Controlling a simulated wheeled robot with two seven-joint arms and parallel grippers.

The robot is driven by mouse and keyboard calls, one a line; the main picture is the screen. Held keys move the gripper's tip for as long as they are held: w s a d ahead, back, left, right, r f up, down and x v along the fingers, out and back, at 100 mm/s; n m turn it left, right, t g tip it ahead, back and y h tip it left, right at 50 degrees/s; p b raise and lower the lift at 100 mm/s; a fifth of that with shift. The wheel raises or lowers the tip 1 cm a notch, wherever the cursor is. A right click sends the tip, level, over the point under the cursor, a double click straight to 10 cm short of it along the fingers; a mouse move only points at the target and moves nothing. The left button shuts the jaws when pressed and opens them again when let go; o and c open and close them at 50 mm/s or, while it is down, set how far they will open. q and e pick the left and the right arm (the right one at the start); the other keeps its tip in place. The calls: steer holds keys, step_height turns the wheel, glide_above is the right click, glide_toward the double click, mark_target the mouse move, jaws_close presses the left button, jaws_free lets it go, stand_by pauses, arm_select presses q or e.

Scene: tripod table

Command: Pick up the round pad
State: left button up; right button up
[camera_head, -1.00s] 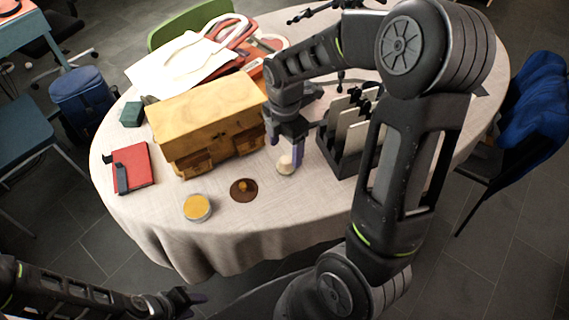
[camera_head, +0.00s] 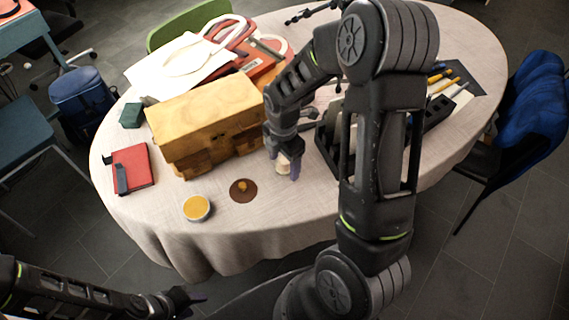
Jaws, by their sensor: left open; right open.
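A small cream round object (camera_head: 283,169), which may be the round pad, is on the tablecloth to the right of the wooden box. My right gripper (camera_head: 286,168) is over it, open, fingers pointing down beside it and partly hiding it. I cannot tell whether the fingers touch it. A flat brown disc (camera_head: 243,190) with an orange-brown spot lies to the left. A round tin with a yellow-orange top (camera_head: 197,207) stands further left near the front edge. My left gripper (camera_head: 190,298) is open and empty, low at the left, off the table.
A wooden box (camera_head: 205,120) stands behind the discs. A red notebook (camera_head: 131,167) lies at the left, with a small green box (camera_head: 131,115) behind. A dark rack (camera_head: 326,150) stands close right of my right gripper, partly hidden by my arm. The cloth in front is clear.

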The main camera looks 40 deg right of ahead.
mark_target(284, 160)
stand_by(0.5)
steer(key=c, duration=1.4)
steer(key=shift+c, duration=0.2)
steer(key=shift+r, duration=0.1)
step_height(284, 160, up, 10)
steer(key=shift+f, duration=0.1)
